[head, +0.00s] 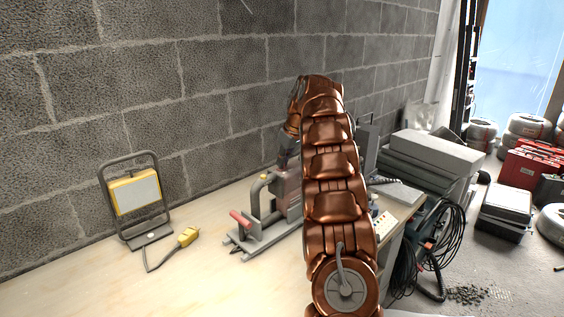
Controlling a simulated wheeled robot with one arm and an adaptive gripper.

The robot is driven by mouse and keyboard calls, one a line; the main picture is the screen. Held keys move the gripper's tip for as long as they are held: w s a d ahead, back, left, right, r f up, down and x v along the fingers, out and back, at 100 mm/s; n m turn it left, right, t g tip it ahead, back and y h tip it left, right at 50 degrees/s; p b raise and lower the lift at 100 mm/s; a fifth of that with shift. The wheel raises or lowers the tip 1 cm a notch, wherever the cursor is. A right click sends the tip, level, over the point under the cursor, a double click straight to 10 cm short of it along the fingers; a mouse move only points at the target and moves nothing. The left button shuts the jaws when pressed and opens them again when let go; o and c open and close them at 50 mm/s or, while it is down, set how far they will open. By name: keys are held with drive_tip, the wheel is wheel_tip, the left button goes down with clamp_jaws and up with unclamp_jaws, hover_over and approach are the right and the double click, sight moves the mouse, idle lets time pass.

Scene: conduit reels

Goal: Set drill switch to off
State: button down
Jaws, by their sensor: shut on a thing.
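The drill (286,188) stands on the pale wooden worktop in the head view. It has a grey base, a red handle (241,219) at its left and a curved grey pipe with a yellow end. My copper arm rises in front of it and hides its right side. The arm bends over at the top, and my gripper (287,152) points down at the top of the drill, partly hidden by the arm. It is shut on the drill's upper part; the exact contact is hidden. I cannot make out the drill switch or its setting.
A work lamp (136,195) with a yellow plug (188,236) stands left on the worktop (195,285). Grey blocks (433,152) are stacked at right. A dark green tool with coiled black cable (428,230) is beside the worktop's right edge. The front left worktop is clear.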

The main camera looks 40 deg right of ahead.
sight(289, 173)
drive_tip(key=shift+r, duration=0.1)
drive_tip(key=c, duration=1.3)
unclamp_jaws()
drive_tip(key=shift+v, duration=3.7)
